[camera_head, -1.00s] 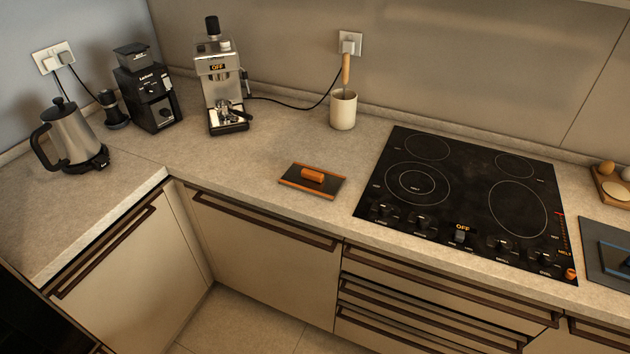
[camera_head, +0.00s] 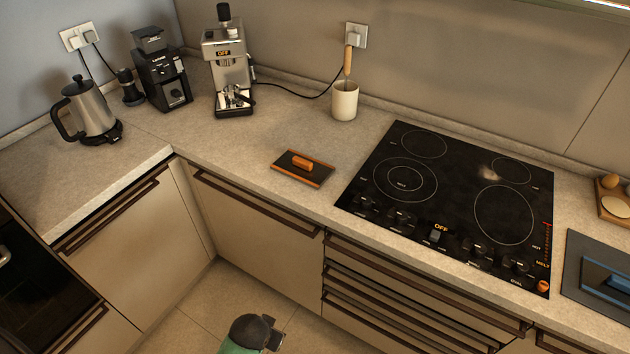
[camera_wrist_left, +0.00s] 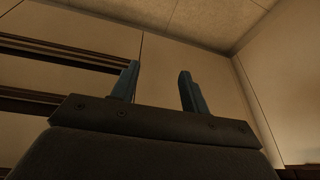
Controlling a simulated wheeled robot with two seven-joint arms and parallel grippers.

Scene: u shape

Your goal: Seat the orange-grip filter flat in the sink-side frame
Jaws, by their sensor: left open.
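The orange-grip filter (camera_head: 315,176) is a dark flat rectangle with an orange block grip and orange edges. It lies on the counter left of the cooktop, with nothing touching it. No frame that I can surely call the sink-side one shows; a dark grey panel with a blue part (camera_head: 607,283) is cut off at the right edge. My left gripper (camera_wrist_left: 160,88) is open and empty in the left wrist view, its two blue fingers apart before pale cabinet fronts. A dark and green part, seemingly of my arm, shows low in the head view, below counter height. My right gripper is not in view.
The black cooktop (camera_head: 452,205) lies right of the filter. A white mug (camera_head: 344,100), espresso machine (camera_head: 229,70), grinder (camera_head: 160,75) and kettle (camera_head: 90,108) stand at the back and left. Counter around the filter is clear. Drawers (camera_head: 415,295) line the front.

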